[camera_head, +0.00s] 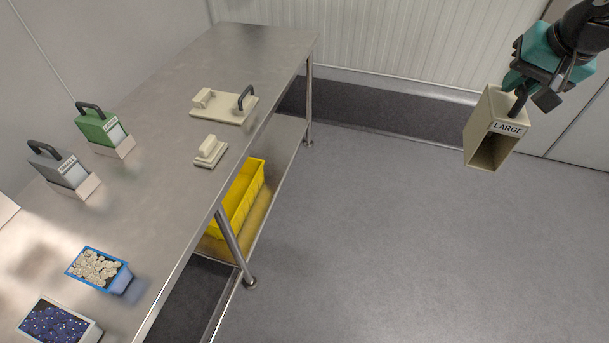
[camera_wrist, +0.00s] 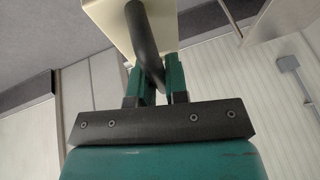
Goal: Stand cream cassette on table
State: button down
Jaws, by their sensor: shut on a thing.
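The cream cassette (camera_head: 492,132) is a hollow box with a dark handle and a "LARGE" label. It hangs in the air at the upper right in the head view, well to the right of the table, with its open end facing down. My gripper (camera_head: 518,88) is shut on its handle. The wrist view shows the green fingers of my gripper (camera_wrist: 161,80) around the dark handle, with the cassette (camera_wrist: 108,22) beyond. The steel table (camera_head: 185,150) stands on the left.
On the table are a green cassette (camera_head: 98,128), a grey cassette (camera_head: 62,168), a cream plate with a handle (camera_head: 222,108), a small cream block (camera_head: 209,152) and two filled trays (camera_head: 124,283). A yellow bin (camera_head: 240,205) sits on the lower shelf. Open floor (camera_head: 400,220) lies between table and cassette.

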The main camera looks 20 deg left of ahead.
aim_at(128, 245)
jog(key=i, duration=1.35)
jog(key=u, duration=3.1)
